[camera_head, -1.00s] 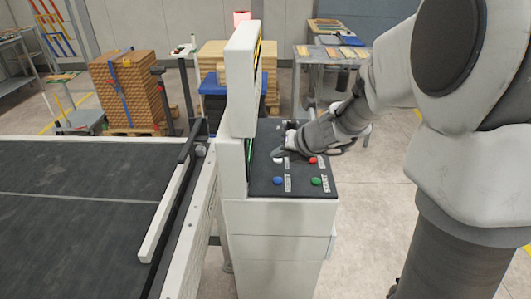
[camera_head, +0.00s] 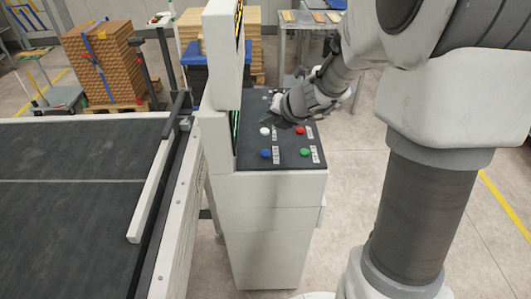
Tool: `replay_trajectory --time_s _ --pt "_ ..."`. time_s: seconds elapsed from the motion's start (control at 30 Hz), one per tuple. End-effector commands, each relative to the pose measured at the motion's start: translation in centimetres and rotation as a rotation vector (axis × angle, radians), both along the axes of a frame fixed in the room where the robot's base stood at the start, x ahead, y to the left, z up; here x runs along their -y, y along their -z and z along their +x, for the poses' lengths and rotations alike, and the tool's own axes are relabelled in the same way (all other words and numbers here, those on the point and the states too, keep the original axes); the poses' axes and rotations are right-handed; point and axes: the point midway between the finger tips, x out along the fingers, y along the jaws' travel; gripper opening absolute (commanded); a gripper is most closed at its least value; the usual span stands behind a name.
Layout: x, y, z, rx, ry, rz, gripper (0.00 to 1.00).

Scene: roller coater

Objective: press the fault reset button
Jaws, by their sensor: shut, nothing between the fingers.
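The control panel (camera_head: 283,164) is a dark sloped top on a white pedestal. It carries a white button (camera_head: 265,131), a red button (camera_head: 300,131), a blue button (camera_head: 266,153) and a green button (camera_head: 304,152), with small labels beside them. The label text is too small to read, so I cannot tell which one is the fault reset. My gripper (camera_head: 277,110) is shut and empty over the far part of the panel, beyond the white button and apart from it. My gripper and wrist hide part of the panel's far end.
A white upright screen housing (camera_head: 222,62) stands along the panel's left edge. The dark conveyor bed (camera_head: 75,205) with a pale rail (camera_head: 150,195) fills the left. A stack of brown boards (camera_head: 103,62) stands behind.

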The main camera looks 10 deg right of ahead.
Motion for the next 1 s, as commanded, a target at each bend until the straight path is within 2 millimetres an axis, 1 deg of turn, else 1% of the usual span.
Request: replay_trajectory --time_s 0.03,0.17,0.63,0.8,1.0 --pt "0.0 0.7 0.0 0.0 0.0 0.0 0.0" --pt "0.0 1.9 0.0 0.0 0.0 0.0 0.0" --pt "0.0 7.4 0.0 0.0 0.0 0.0 0.0" --pt "0.0 8.3 0.0 0.0 0.0 0.0 0.0" --pt "0.0 8.3 0.0 0.0 0.0 0.0 0.0"
